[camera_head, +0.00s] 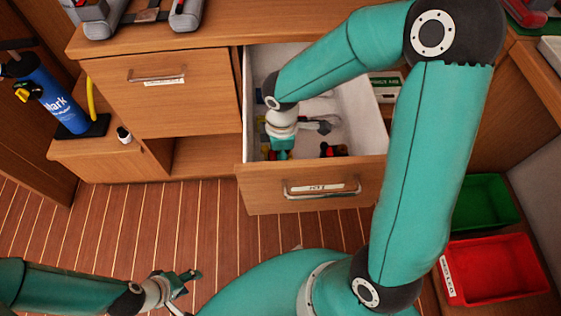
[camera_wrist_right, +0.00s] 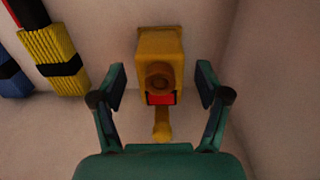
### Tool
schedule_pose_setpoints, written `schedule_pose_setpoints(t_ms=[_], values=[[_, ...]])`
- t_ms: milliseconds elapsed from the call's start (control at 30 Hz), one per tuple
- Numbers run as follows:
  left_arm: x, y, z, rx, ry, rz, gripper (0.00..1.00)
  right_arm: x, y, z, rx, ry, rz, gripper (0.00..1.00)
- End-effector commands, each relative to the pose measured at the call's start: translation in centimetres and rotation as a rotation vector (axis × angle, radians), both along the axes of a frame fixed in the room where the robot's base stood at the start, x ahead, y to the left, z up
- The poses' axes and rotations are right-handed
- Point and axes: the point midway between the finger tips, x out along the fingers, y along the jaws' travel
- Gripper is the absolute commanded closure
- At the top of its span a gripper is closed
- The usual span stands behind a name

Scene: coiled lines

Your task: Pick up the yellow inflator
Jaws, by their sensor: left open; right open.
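The yellow inflator (camera_wrist_right: 158,52), a boxy body with a round knob, a red patch and a narrow yellow end, shows in the right wrist view. It lies in the open drawer (camera_head: 320,190). My right gripper (camera_wrist_right: 161,80) is open, with one finger on each side of the inflator and visible gaps to both. In the head view my right gripper (camera_head: 281,152) reaches down into the drawer and mostly hides what is under it. My left gripper (camera_head: 186,291) is open and empty above the floor, at the lower left.
A yellow bundle with a black band (camera_wrist_right: 55,58) lies left of the inflator; blue and red items are beside it. The drawer walls are close around my right gripper. A blue cylinder (camera_head: 48,95) stands at left. Green (camera_head: 487,202) and red (camera_head: 495,268) bins stand at right.

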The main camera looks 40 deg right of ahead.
Motion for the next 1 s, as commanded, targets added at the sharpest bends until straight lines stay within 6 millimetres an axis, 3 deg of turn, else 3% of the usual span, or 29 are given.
schedule_pose_setpoints(t_ms=[100, 333, 767, 1000], values=[[0.0, 0.0, -0.33, 0.0, 0.0, 0.0, 0.5, -0.02, 0.0, -1.01, 0.001, 0.001, 0.002, 0.25], [0.0, 0.0, -0.28, 0.0, 0.0, 0.0, 0.5, -0.01, 0.0, -1.0, 0.0, 0.0, 0.001, 0.25], [0.0, 0.0, -0.28, 0.0, 0.0, 0.0, 0.5, -0.01, -0.01, -0.98, 0.0, 0.0, 0.001, 0.97], [0.0, 0.0, -0.24, 0.0, 0.0, 0.0, 0.5, 0.02, 0.0, -0.9, 0.0, -0.001, 0.001, 0.97]])
